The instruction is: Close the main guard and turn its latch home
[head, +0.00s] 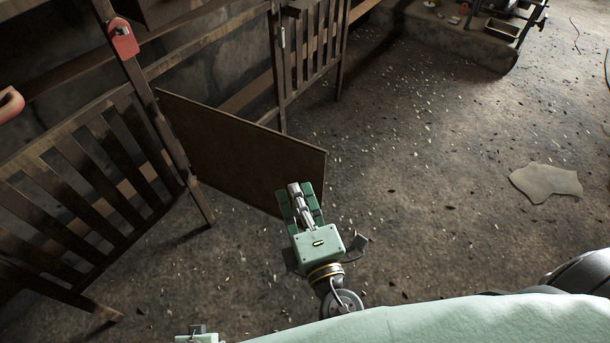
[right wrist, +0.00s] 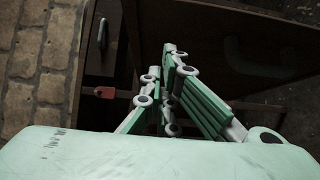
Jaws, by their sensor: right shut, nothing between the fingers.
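The main guard (head: 235,150) is a flat dark brown panel. It stands swung out from the slatted frame, open into the room. A red latch piece (head: 124,38) is on the frame's upright post, above the panel's left end; a small red piece also shows in the right wrist view (right wrist: 105,92). My right gripper (head: 301,187) is shut and empty at the panel's free right end, overlapping its lower corner; I cannot tell if they touch. Its fingers show together in the right wrist view (right wrist: 168,62), with the panel (right wrist: 275,48) behind. A pale green part at the bottom edge may be my left gripper (head: 197,337); its fingers are hidden.
Slatted frame sections (head: 85,185) stand at the left, with another (head: 312,45) behind the panel. A red rounded handle (head: 10,103) is at the left edge. A pale flat scrap (head: 546,183) lies on the floor. The floor right of the panel is mostly clear.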

